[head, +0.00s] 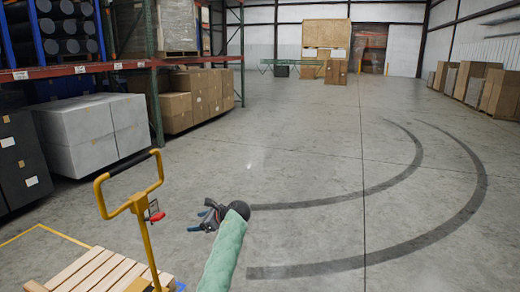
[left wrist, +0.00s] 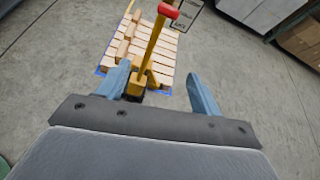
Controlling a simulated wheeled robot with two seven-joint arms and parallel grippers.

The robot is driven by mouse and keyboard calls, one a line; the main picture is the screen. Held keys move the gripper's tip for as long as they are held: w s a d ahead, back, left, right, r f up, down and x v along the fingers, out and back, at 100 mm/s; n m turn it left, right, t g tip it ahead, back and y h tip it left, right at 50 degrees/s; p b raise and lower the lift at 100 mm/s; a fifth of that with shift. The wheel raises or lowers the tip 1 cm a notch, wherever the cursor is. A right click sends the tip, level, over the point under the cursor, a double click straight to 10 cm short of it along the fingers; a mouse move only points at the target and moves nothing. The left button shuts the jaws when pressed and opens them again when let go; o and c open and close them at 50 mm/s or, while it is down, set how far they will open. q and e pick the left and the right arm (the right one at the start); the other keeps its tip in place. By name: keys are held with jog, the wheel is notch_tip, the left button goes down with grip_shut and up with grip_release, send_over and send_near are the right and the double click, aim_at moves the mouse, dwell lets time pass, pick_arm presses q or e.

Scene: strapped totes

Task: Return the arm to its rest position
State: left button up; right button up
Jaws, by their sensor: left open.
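My left gripper (head: 203,222) is at the end of my green-sleeved arm in the lower middle of the head view, over bare floor. In the left wrist view, its two blue fingers (left wrist: 160,92) are spread apart with nothing held between them. Beyond them in that view are a yellow pallet jack (left wrist: 153,45) and a wooden pallet (left wrist: 172,48), apart from the fingers. The right gripper is in neither view.
The pallet jack's yellow handle (head: 130,205) stands left of my gripper, near the wooden pallet (head: 95,272). White boxes (head: 85,130) and a storage rack (head: 155,85) stand at the left. Open concrete floor (head: 330,160) with dark curved tyre marks lies ahead and right.

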pick_arm(q)
jog(key=w+d+n+t+h, duration=0.6)
jog(key=w+d+n+h, duration=0.15)
jog(key=n, duration=0.55)
jog(key=s+d+f+n+h, duration=0.2)
jog(key=s+f+n+h, duration=0.15)
jog(key=f, duration=0.55)
jog(key=s+f+n+g+h, duration=0.1)
jog(key=s+f, duration=1)
jog(key=f, duration=0.3)
jog(key=s+f+n+g+h, duration=0.1)
jog(key=s+f, duration=1)
jog(key=f, duration=0.2)
jog(key=s+a+f+g, duration=0.1)
jog(key=s+f, duration=0.7)
jog(key=s, duration=0.8)
jog(key=s+a+f+g, duration=0.2)
jog(key=s+f, duration=0.7)
jog(key=s, duration=0.7)
jog(key=s+a+f+g, duration=0.1)
jog(key=s+f+g, duration=0.2)
jog(key=s+f, duration=0.6)
jog(key=shift+s+a+f+g, duration=0.25)
jog(key=shift+s+a+g, duration=0.1)
jog(key=shift+s, duration=3.55)
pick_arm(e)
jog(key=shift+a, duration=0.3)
